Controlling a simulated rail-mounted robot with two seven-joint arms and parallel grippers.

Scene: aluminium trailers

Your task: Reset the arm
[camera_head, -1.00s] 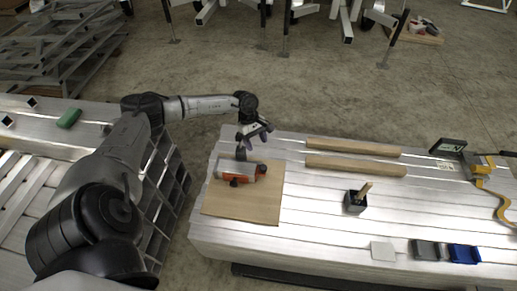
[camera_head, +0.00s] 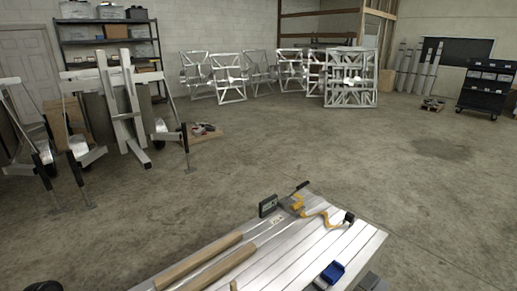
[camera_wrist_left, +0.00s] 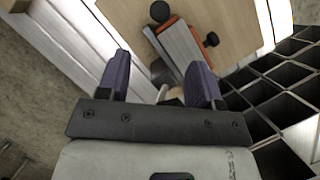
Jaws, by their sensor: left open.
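My left gripper (camera_wrist_left: 161,82) shows in the left wrist view with its two purple-grey fingers spread apart and nothing held between them. Beyond the fingertips an orange and grey tool (camera_wrist_left: 182,45) with a black knob lies on a wooden board (camera_wrist_left: 235,18). Part of the tool is hidden behind the right finger. The head view does not show my left gripper, the tool or the board. My right gripper is in neither view.
The metal-slatted bench (camera_head: 318,245) carries two wooden bars (camera_head: 205,262), a small display device (camera_head: 268,206), a yellow tool (camera_head: 318,214) and a blue item (camera_head: 333,272). A dark grid frame (camera_wrist_left: 285,85) lies right in the wrist view. Open concrete floor (camera_head: 300,140) stretches behind.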

